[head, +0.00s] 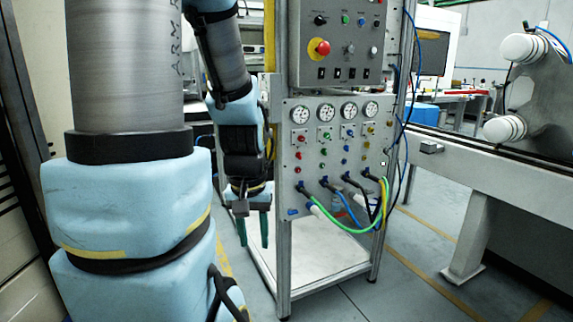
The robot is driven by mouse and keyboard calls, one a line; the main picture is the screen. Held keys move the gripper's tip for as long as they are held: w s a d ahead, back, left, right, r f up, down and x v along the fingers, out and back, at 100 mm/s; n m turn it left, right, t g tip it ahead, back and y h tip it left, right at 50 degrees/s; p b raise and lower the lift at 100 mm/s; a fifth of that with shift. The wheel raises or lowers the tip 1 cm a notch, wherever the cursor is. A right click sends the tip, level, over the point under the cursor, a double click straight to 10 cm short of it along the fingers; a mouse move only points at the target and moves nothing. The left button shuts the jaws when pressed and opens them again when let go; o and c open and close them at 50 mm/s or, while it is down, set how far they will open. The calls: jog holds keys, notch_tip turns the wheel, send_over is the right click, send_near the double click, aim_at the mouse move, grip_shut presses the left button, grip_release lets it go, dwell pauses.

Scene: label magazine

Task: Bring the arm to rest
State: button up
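My arm, with light blue padded covers and grey links, fills the left of the head view and bends over to the right. My gripper (253,240) hangs pointing down beside the left post of the control panel stand. Its two green fingers are apart, with nothing visible between them. It hangs in front of the stand's lower left opening, and I cannot tell the exact gap to the post.
The control panel (317,145) carries gauges, buttons and looping cables (352,229). An upper box has a red emergency button (322,47). A grey machine bench (500,170) stands at the right. Open floor (420,270) lies between them.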

notch_tip(320, 180, up, 14)
jog(key=p, duration=1.2)
jog(key=shift+d+f, duration=0.1)
